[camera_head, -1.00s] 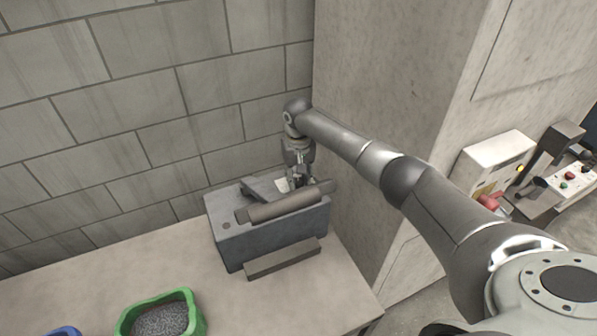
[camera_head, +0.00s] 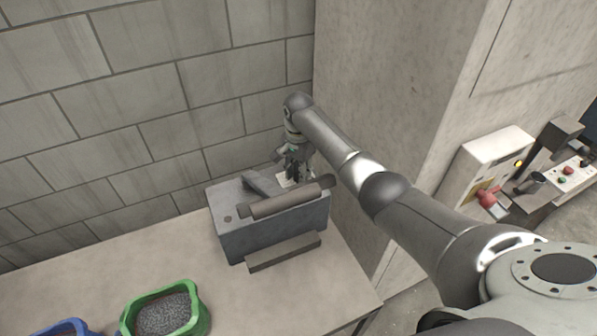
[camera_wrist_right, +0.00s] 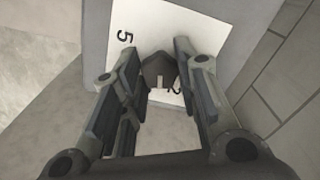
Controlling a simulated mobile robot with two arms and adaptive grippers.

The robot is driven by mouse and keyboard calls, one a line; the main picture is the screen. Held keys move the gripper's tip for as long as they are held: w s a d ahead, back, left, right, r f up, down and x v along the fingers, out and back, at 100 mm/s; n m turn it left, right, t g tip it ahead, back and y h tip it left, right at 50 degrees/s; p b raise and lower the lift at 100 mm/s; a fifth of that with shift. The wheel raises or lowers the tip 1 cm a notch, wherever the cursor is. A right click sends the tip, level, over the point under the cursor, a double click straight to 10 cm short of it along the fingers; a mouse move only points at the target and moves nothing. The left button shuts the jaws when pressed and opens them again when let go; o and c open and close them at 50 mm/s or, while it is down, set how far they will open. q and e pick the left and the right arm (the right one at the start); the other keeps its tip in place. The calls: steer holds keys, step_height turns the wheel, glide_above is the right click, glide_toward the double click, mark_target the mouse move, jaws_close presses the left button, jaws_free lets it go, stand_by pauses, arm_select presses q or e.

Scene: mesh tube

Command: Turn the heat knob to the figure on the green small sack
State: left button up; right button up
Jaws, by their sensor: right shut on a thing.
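The heat knob (camera_wrist_right: 159,70) is a dark knob with a pale mark on a white dial plate (camera_wrist_right: 200,30). In the right wrist view the figures 5 and 2 show on the plate; other figures are hidden or out of view. My right gripper (camera_wrist_right: 154,62) has its two fingers on either side of the knob, shut on it. In the head view the right gripper (camera_head: 294,174) reaches behind the grey machine (camera_head: 270,235), and the plate (camera_head: 284,181) shows beside it. The green small sack (camera_head: 204,320) is open, with grey granules inside; no figure is readable on it. My left gripper is not in view.
A grey roller (camera_head: 285,203) lies across the machine top, and a bar (camera_head: 283,252) sits at its front. A blue sack (camera_head: 70,328) is at the bottom left. A concrete pillar (camera_head: 390,90) stands close on the right. The table (camera_head: 60,290) left of the machine is mostly clear.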

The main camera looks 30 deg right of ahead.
steer(key=shift+w+r+m, duration=0.1)
steer(key=shift+m, duration=2.1)
steer(key=o, duration=1)
step_height(320, 180, up, 12)
